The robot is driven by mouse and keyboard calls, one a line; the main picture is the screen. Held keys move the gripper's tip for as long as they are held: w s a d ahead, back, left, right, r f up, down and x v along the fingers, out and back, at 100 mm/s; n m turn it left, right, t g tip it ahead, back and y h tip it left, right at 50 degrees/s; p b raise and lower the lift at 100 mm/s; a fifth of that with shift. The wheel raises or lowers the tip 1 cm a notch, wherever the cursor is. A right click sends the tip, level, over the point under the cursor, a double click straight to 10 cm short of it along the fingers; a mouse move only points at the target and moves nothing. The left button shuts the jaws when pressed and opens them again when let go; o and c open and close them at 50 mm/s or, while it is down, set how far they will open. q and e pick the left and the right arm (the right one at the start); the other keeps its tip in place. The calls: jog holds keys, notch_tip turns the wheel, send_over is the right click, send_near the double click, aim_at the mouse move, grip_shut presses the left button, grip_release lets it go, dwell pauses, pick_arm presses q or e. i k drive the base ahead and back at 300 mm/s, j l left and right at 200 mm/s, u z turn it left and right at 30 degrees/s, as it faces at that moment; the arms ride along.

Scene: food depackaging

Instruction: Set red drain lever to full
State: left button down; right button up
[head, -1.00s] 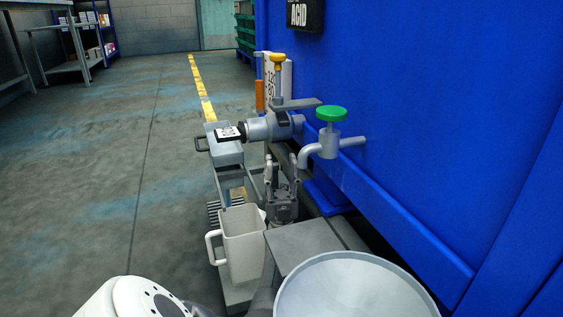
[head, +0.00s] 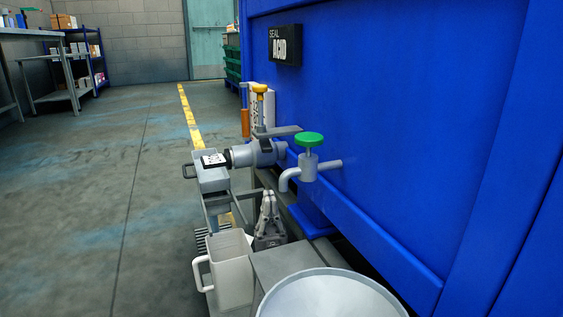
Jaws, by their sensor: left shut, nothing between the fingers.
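No red lever can be made out. A grey valve (head: 255,153) on the blue tank carries a flat grey lever handle (head: 278,131) on top. A green knob (head: 309,139) tops a grey tap (head: 307,166) to its right. A yellow knob (head: 260,88) stands behind. My left gripper (head: 268,196) is shut and empty, fingers pointing up, below and left of the tap's spout and apart from the lever handle in the picture. My right gripper is not in view.
A beige jug (head: 232,268) stands at lower middle, beside a grey block and a round pale basin (head: 330,297). The blue tank wall (head: 420,150) fills the right. Floor at left is clear.

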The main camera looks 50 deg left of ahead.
aim_at(264, 140)
jog(key=k+j+u, duration=0.1)
jog(key=k, duration=0.85)
